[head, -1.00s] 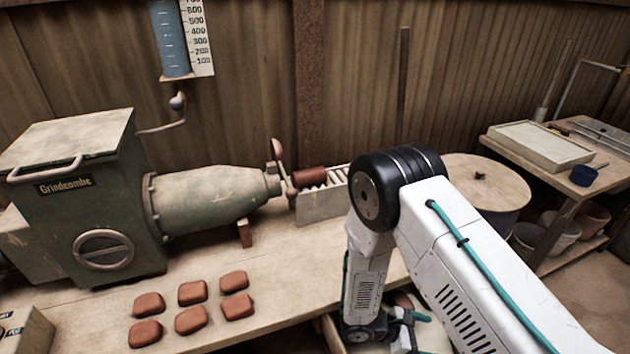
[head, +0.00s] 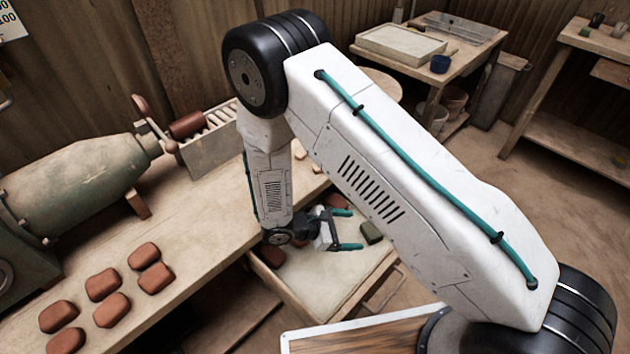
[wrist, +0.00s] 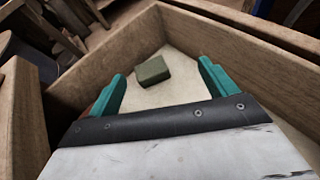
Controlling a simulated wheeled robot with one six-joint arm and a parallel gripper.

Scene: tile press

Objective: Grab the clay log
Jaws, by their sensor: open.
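The clay log (head: 187,125) is a short dark red cylinder. It lies on the roller rack (head: 213,149) at the mouth of the green machine, in the upper left of the head view. My gripper (head: 349,230) is open and empty, with teal fingers spread. It is over the open drawer, to the right of the log and well apart from it. In the wrist view the fingers (wrist: 161,75) frame a green block, and the clay log does not show there.
The wooden drawer (head: 335,293) holds a dark green block (head: 371,232) and a reddish piece (head: 272,256). Several red clay pieces (head: 103,284) lie on the bench at left. A side table with a white tray (head: 401,45) stands behind. Drawer walls surround my fingers closely.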

